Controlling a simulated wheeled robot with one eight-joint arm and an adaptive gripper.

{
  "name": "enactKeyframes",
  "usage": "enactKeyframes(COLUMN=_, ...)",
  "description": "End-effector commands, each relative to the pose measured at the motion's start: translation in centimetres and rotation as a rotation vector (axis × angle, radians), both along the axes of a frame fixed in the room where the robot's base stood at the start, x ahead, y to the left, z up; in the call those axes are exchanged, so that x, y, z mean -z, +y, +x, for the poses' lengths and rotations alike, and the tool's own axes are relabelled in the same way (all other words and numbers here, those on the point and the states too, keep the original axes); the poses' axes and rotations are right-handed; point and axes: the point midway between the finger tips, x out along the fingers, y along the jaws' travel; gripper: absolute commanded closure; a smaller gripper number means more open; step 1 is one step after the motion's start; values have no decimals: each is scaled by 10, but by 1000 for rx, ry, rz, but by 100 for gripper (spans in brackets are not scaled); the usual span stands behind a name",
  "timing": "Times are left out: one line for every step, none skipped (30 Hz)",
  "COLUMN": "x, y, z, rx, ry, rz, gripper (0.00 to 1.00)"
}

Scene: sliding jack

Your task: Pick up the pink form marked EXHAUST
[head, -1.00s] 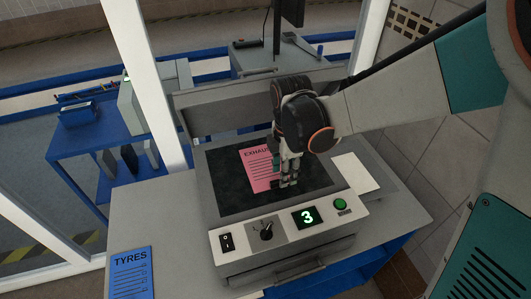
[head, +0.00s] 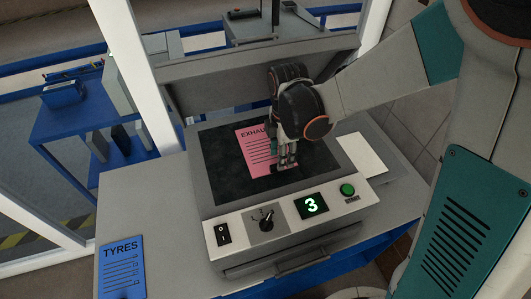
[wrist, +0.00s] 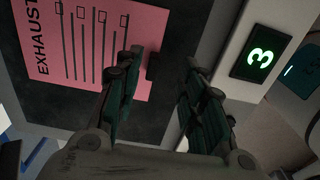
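The pink form marked EXHAUST (head: 258,152) lies flat on the dark top surface of a grey machine. In the wrist view the pink form (wrist: 80,45) fills the upper left, with its title and tick-box lines showing. My gripper (head: 284,166) is above the form's right edge and points down, hiding part of the form. In the wrist view my gripper (wrist: 160,75) has its two dark fingers apart with a gap between them. The left finger overlaps the form's edge in the picture; the right finger is over the dark surface. Nothing is between the fingers.
The machine's front panel (head: 290,218) has a switch, a dial, a display reading 3 and a green button. A blue TYRES form (head: 122,266) lies on the grey table (head: 150,215) at left. White paper (head: 362,154) sits at the machine's right.

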Motion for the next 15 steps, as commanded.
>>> enactKeyframes(x=3, y=0, z=0, rx=0, ry=0, rz=0, gripper=63)
enactKeyframes(x=4, y=0, z=0, rx=0, ry=0, rz=0, gripper=63)
enactKeyframes(x=6, y=0, z=1, rx=0, ry=0, rz=0, gripper=63)
enactKeyframes(x=8, y=1, z=1, rx=0, ry=0, rz=0, gripper=63)
enactKeyframes(x=11, y=1, z=2, rx=0, ry=0, rz=0, gripper=63)
enactKeyframes(x=16, y=2, z=3, rx=0, ry=0, rz=0, gripper=63)
enactKeyframes(x=20, y=2, z=3, rx=0, ry=0, rz=0, gripper=63)
enactKeyframes(x=24, y=2, z=4, rx=0, ry=0, rz=0, gripper=63)
enactKeyframes(x=30, y=3, z=6, rx=0, ry=0, rz=0, gripper=63)
enactKeyframes(x=35, y=4, z=7, rx=0, ry=0, rz=0, gripper=63)
enactKeyframes(x=40, y=4, z=7, rx=0, ry=0, rz=0, gripper=63)
enactKeyframes(x=46, y=4, z=6, rx=0, ry=0, rz=0, gripper=63)
enactKeyframes(x=50, y=4, z=6, rx=0, ry=0, rz=0, gripper=63)
enactKeyframes(x=52, y=4, z=6, rx=0, ry=0, rz=0, gripper=63)
enactKeyframes(x=54, y=4, z=6, rx=0, ry=0, rz=0, gripper=63)
